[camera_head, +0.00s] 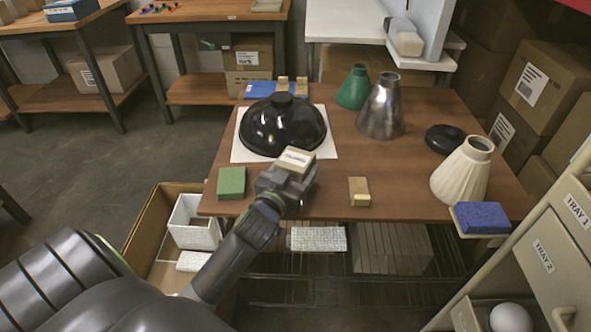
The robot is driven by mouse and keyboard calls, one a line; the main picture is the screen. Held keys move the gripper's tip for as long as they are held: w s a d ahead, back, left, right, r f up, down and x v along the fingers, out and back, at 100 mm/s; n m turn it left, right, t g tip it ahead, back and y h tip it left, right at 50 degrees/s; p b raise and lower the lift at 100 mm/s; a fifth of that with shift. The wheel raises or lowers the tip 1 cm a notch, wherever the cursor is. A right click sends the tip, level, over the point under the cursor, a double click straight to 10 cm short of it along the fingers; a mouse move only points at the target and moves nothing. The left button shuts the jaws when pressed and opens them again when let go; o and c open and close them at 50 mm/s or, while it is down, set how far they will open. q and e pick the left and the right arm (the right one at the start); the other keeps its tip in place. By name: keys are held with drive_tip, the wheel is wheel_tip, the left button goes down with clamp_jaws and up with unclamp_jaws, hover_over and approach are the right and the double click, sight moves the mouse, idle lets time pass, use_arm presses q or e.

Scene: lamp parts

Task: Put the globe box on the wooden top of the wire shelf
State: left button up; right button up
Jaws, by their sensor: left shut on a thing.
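The small tan box with a white printed label, which I take as the globe box (296,160), is in my left gripper (288,180). The gripper is shut on it, and its fingers hide the box's lower part. The wooden top (330,207) of the wire shelf lies in front of me. The box shows over its front left part, near the white sheet; I cannot tell whether it touches the top. The wire shelf (330,288) shows below. My right gripper is not in view.
On the top, a black dome shade (282,125) rests on a white sheet, with a green block (231,183) at the front left and a small tan block (359,191) at the front. Cream (463,172), metal (381,108) and green shades stand right. Bare wood lies between.

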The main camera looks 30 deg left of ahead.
use_arm(q)
drive_tip(key=shift+r, duration=0.1)
drive_tip(key=o, duration=1.2)
drive_tip(key=shift+s+r, duration=0.1)
drive_tip(key=s, duration=0.4)
drive_tip(key=s+d, duration=0.1)
drive_tip(key=s, duration=0.3)
drive_tip(key=s+d, duration=0.1)
drive_tip(key=s, duration=0.2)
drive_tip(key=shift+s, duration=0.4)
